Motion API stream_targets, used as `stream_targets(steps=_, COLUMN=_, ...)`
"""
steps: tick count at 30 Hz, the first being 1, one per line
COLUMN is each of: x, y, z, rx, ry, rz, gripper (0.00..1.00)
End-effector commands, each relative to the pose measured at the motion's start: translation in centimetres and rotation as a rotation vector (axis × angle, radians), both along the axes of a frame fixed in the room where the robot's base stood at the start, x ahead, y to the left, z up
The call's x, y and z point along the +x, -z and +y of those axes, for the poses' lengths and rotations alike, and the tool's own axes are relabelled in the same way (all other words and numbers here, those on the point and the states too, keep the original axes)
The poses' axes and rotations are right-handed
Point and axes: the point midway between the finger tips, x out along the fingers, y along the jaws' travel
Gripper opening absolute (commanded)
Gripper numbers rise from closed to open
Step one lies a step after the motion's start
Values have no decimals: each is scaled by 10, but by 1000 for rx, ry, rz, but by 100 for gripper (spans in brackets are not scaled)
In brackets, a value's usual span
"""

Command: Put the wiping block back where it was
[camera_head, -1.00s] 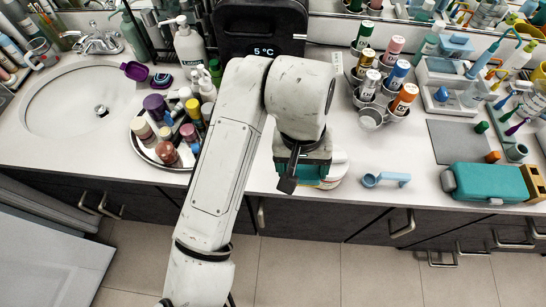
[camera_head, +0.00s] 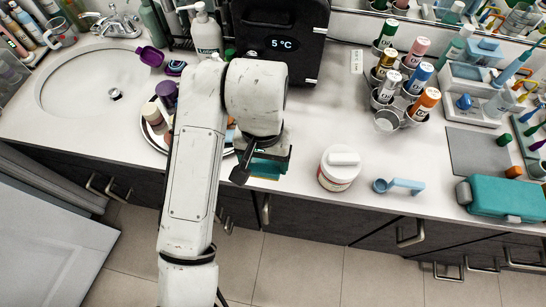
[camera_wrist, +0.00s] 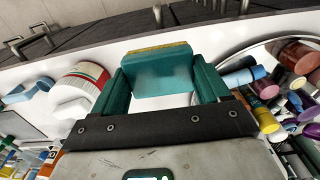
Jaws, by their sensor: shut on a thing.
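The wiping block (camera_wrist: 160,72) is a teal block with a yellow strip along its far edge. My gripper (camera_wrist: 162,85) has teal fingers shut on its two sides in the wrist view. In the head view the block (camera_head: 265,169) shows only in part below my wrist, and my gripper (camera_head: 262,158) is mostly hidden by it. The block is near the counter's front edge, between the round tray and a white tub. I cannot tell whether it touches the counter (camera_head: 305,135).
The white tub (camera_head: 338,168) stands close to the right, with a blue scoop (camera_head: 398,186) beyond it. The round tray (camera_head: 152,134) of bottles is at left, partly behind my arm. A black box (camera_head: 283,62) reading 5 °C stands behind. A cup rack (camera_head: 386,121) is farther right.

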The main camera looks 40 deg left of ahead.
Motion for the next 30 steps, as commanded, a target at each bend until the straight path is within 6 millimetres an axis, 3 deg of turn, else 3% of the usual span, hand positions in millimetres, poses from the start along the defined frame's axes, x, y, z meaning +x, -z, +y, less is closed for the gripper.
stream_targets(steps=6, x=30, y=36, z=12, rx=-3, ry=3, rz=-1, gripper=33)
stream_targets(steps=12, x=48, y=52, z=24, rx=-1, ry=1, rz=2, gripper=33)
stream_targets(steps=19, x=58, y=65, z=28, rx=0, ry=0, rz=1, gripper=33)
stream_targets(steps=25, x=57, y=91, z=28, rx=0, ry=-1, rz=2, gripper=33)
stream_targets(steps=30, x=57, y=96, z=28, rx=1, ry=0, rz=0, gripper=33)
